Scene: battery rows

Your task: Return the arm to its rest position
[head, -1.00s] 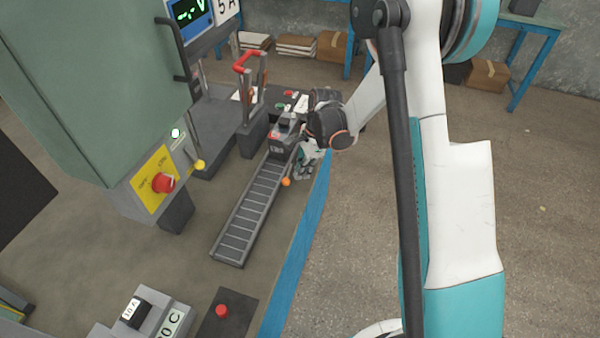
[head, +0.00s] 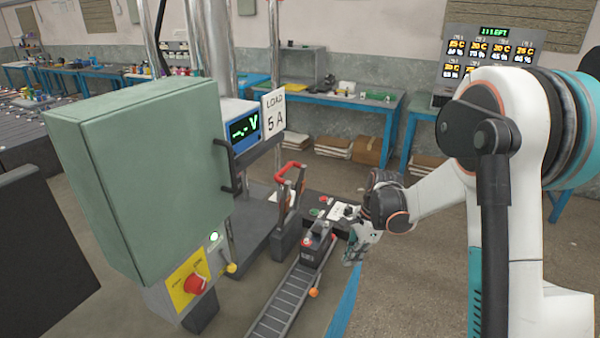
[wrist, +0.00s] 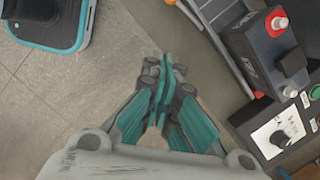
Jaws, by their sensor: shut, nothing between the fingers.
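My gripper (head: 355,252) hangs from my white and black arm at the right of the head view. It is beside the black battery (head: 318,243) that stands on the far end of the roller track (head: 282,303). In the wrist view my gripper (wrist: 165,82) has its teal fingers together with nothing between them. The battery (wrist: 272,48), with a red terminal cap and a grey terminal, stands to the right of the fingers and apart from them.
A green cabinet (head: 140,175) with a red knob (head: 195,284) stands at the left. A red-handled frame (head: 290,195) and a dial box (wrist: 283,132) are close to the battery. A blue workbench (head: 345,100) stands behind. The floor (head: 405,290) by my arm looks clear.

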